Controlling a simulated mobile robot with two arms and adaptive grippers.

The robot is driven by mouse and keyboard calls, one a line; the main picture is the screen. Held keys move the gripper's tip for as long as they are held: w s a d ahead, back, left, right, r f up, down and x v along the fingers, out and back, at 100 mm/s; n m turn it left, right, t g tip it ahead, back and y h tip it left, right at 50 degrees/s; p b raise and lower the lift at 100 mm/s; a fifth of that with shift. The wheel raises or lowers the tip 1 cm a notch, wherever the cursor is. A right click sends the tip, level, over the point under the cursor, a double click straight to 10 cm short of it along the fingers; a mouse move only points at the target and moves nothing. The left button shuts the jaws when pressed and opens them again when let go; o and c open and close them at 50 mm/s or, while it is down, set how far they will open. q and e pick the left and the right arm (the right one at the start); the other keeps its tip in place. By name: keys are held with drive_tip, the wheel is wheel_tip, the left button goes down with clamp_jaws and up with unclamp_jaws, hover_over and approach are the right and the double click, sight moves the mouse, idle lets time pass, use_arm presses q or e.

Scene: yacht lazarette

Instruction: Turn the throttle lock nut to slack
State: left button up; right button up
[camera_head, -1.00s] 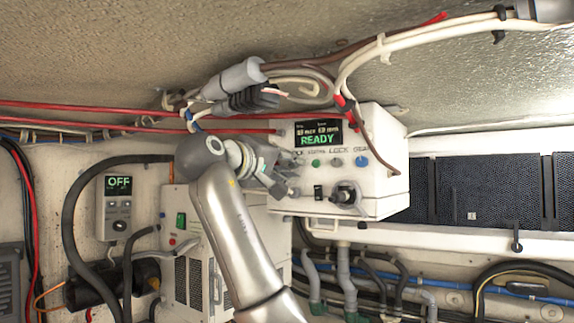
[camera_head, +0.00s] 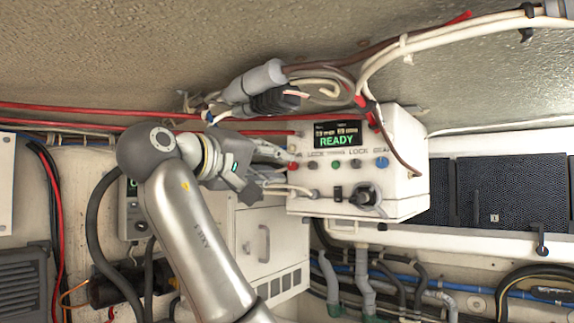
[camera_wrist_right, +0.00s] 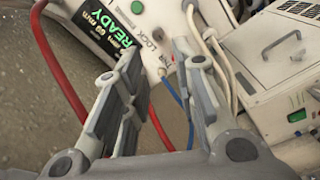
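The white control box (camera_head: 405,150) hangs under the ceiling and its display reads READY. Its front carries a row of small red, grey, green and blue knobs, with a black switch and a dark round knob (camera_head: 364,196) below. I cannot tell which part is the throttle lock nut. My right gripper (camera_head: 289,171) is at the box's left front edge, fingers apart and empty. The right wrist view shows its open fingers (camera_wrist_right: 157,52) before the panel, with a green button (camera_wrist_right: 137,8) beyond. Contact cannot be told. My left gripper is not in view.
Red cables (camera_head: 60,117) and thick white cables (camera_head: 420,45) run above and behind the box. A white cabinet (camera_head: 275,245) stands below left. Hoses and pipes (camera_head: 365,285) run beneath. Dark mesh panels (camera_head: 515,190) are at the right.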

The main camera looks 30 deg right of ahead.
sight(311, 166)
drive_tip(key=shift+s+a, duration=0.2)
drive_tip(key=shift+a, duration=0.2)
drive_tip(key=shift+o, duration=0.2)
drive_tip(key=shift+o, duration=1.3)
drive_tip(key=w+d+m+p, duration=0.1)
drive_tip(key=d+m+p, duration=0.1)
drive_tip(key=d+m, duration=0.1)
drive_tip(key=w+d+m+p, duration=0.1)
drive_tip(key=d+m+p, duration=0.2)
drive_tip(key=m, duration=0.2)
drive_tip(key=w+d+m+p, duration=0.2)
drive_tip(key=d+m+p, duration=0.1)
drive_tip(key=d+m, duration=0.1)
drive_tip(key=shift+r+m, duration=0.2)
drive_tip(key=shift+m, duration=0.3)
drive_tip(key=shift+w+d+f+p, duration=0.1)
drive_tip(key=shift+w+d+p, duration=0.15)
drive_tip(key=shift+d+p, duration=0.25)
